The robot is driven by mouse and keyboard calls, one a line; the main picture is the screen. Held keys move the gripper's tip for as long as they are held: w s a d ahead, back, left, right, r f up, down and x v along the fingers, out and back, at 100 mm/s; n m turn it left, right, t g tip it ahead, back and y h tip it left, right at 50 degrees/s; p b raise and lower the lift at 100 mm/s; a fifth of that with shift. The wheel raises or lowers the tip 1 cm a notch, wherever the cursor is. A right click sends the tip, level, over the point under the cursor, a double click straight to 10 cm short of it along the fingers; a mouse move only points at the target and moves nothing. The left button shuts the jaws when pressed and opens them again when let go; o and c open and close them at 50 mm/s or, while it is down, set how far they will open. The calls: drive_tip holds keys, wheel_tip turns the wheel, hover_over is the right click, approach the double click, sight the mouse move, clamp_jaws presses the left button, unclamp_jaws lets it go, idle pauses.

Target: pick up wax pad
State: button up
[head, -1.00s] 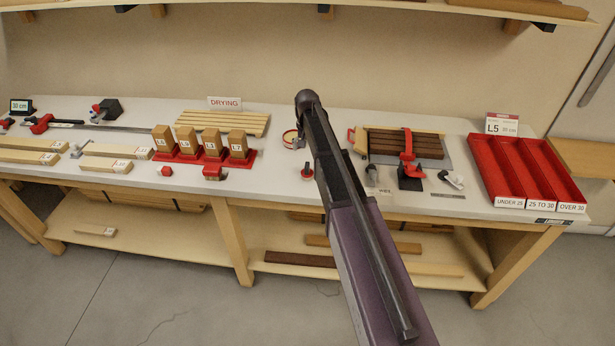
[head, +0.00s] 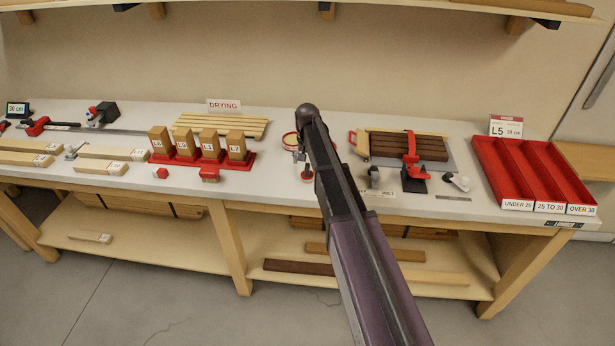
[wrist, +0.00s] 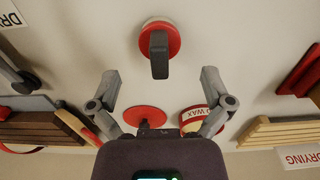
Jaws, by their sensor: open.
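The wax pad, as I take it, is a round red pad with a dark upright grip (wrist: 160,45). It stands on the bench at the top middle of the wrist view. In the head view the pad (head: 307,173) is partly hidden beside my arm. My gripper (wrist: 160,76) is open and empty, its two grey fingers spread wide. The pad lies beyond the fingertips, roughly centred between them, not gripped. In the head view my arm hides most of the gripper.
A round tin marked WAX (wrist: 203,124) and a flat red disc (wrist: 145,115) lie close to my gripper. A drying rack (head: 220,125) and upright blocks in red holders (head: 205,158) stand left. A dark slatted board (head: 425,148) and red sorting tray (head: 535,172) stand right.

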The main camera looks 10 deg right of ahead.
sight(307, 173)
drive_tip(key=shift+f, duration=0.15)
drive_tip(key=shift+f+b, duration=2.45)
drive_tip(key=shift+b, duration=0.2)
drive_tip(key=shift+s, duration=0.1)
drive_tip(key=c, duration=1.1)
